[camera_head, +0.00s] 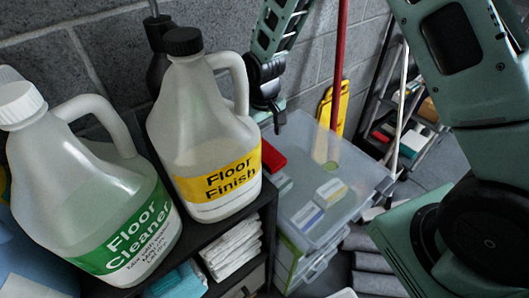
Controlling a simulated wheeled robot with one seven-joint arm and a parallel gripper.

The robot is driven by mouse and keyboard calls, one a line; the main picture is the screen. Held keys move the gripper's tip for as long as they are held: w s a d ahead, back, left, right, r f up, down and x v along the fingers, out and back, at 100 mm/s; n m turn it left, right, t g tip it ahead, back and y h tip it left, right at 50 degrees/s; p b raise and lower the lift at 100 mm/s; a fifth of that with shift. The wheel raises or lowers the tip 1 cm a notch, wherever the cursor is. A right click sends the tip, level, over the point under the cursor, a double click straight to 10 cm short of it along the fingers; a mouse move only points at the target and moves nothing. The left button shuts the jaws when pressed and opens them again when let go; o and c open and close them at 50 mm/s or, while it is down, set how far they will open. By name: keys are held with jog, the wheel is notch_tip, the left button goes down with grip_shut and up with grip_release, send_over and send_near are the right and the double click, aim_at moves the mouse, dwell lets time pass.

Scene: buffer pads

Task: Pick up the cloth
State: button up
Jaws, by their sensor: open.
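A stack of folded white cloths (232,248) lies on the shelf below the jugs, at the bottom centre. A teal folded cloth (180,282) lies to its left, partly cut off by the bottom edge. I cannot tell which of these is the task's cloth. My gripper (276,120) hangs at the upper middle, right of the Floor Finish jug and above the clear plastic bin. It is open, with nothing visible in it, and is apart from the cloths. The jug hides part of it.
The Floor Finish jug (205,135) and Floor Cleaner jug (85,195) stand on the black shelf (255,205) above the cloths. The clear drawer bin (325,195) stands to the right. A red pole (337,60), yellow sign (341,105) and cluttered rack (415,130) are behind.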

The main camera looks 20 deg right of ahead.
aim_at(264, 151)
jog(key=shift+s+d+f+p, duration=0.1)
jog(key=shift+f+p, duration=0.7)
jog(key=shift+f, duration=2.35)
jog(key=c, duration=1.2)
jog(key=shift+o, duration=0.2)
jog(key=shift+r, duration=0.15)
notch_tip(264, 151, up, 10)
jog(key=b, duration=0.1)
jog(key=shift+b, duration=0.35)
